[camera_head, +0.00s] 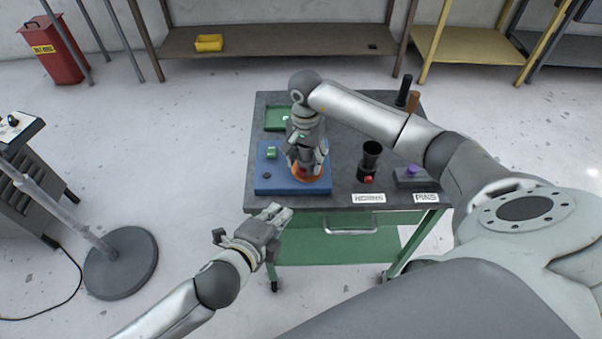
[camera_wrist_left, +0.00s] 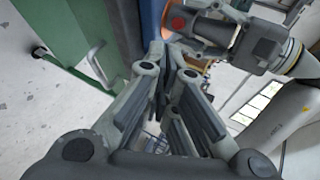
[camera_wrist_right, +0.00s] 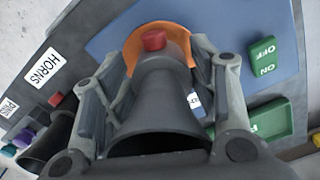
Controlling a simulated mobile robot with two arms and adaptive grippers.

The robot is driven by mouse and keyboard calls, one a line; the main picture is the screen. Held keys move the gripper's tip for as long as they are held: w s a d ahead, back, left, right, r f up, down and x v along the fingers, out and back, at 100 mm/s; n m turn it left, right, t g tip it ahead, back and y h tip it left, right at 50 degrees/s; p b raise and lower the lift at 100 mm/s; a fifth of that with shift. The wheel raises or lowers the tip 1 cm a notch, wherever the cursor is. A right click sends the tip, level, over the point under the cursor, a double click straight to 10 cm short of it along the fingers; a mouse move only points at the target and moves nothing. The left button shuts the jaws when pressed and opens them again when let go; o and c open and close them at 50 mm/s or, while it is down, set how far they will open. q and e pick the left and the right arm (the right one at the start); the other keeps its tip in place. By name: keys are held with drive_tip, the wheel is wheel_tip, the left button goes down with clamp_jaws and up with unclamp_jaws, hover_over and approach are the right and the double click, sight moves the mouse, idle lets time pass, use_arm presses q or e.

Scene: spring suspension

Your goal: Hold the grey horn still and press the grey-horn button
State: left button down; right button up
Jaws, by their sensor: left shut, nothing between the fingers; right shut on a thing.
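The dark grey horn (camera_wrist_right: 160,105) is between the fingers of my right gripper (camera_wrist_right: 155,75), its wide mouth facing the wrist camera. A red button (camera_wrist_right: 153,40) shows at its far end, in front of an orange piece (camera_wrist_right: 185,32) on the blue mat. In the head view my right gripper (camera_head: 306,168) is low over the orange piece (camera_head: 308,172) and hides most of the horn. My left gripper (camera_head: 277,213) is shut and empty, off the table's front edge, below and left of the right one. Its fingers (camera_wrist_left: 165,60) also show in the left wrist view.
The blue mat (camera_head: 266,186) bears a green ON/OFF block (camera_head: 271,153). A black horn (camera_head: 371,158) stands right, behind the HORNS label (camera_head: 368,198). A purple-topped plug (camera_head: 412,171) is farther right. A green tray (camera_head: 276,118) lies at the back left. The table's drawer handle (camera_head: 350,230) sticks out in front.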

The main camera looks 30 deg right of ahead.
idle(0.3)
use_arm(q)
approach(309, 174)
drive_tip(key=x, duration=0.3)
drive_tip(key=shift+s+a+f, duration=0.1)
drive_tip(key=shift+f, duration=0.25)
drive_tip(key=shift+w+d, duration=0.45)
drive_tip(key=shift+d, duration=0.25)
